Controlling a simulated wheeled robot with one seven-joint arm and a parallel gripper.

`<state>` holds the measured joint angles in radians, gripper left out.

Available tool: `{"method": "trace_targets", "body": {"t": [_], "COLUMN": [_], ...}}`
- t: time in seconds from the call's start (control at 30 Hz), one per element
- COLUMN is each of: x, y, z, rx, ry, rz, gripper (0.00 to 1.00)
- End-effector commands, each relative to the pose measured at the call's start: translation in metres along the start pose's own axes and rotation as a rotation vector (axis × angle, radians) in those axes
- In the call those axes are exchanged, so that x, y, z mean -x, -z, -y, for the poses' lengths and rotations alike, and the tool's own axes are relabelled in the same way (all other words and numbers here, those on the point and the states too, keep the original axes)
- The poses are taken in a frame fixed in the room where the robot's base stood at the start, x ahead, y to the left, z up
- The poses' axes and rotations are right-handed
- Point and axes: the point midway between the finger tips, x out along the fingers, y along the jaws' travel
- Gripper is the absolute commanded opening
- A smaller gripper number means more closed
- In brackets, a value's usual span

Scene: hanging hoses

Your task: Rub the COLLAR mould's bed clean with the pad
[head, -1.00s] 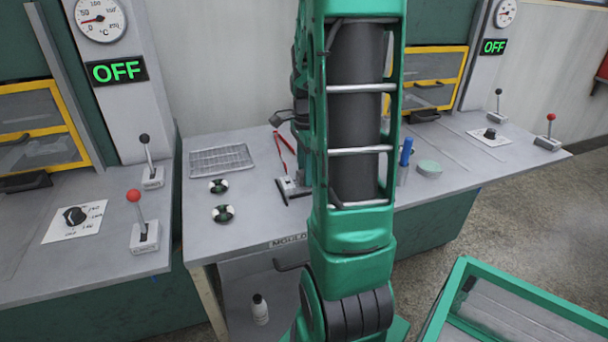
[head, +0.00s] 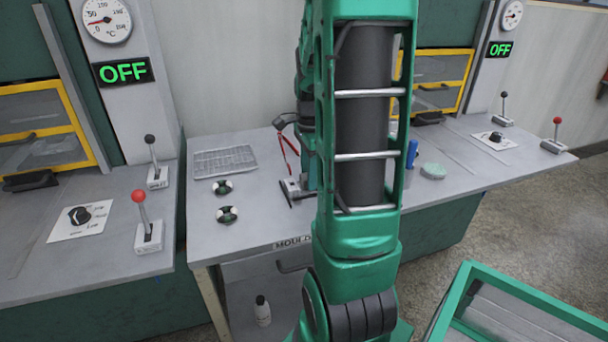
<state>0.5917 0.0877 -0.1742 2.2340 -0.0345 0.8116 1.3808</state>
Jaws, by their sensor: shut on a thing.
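My arm stands upright across the middle of the head view and covers part of the bench. I cannot pick out the pad. A round pale green piece (head: 432,170) lies on the bench to the right of my arm, but I cannot tell what it is.
A green-framed bin (head: 452,301) stands front right.

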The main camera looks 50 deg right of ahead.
Motion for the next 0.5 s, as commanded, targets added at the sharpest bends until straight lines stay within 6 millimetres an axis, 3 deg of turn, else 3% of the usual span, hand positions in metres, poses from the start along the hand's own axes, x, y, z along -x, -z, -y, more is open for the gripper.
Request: {"method": "trace_targets", "body": {"t": [0.27, 0.5], "x": [0.002, 0.021], "y": [0.000, 0.000], "z": [0.000, 0.001], "rx": [0.000, 0.000], "ry": [0.001, 0.002], "rz": [0.000, 0.000], "gripper": [0.14, 0.14]}}
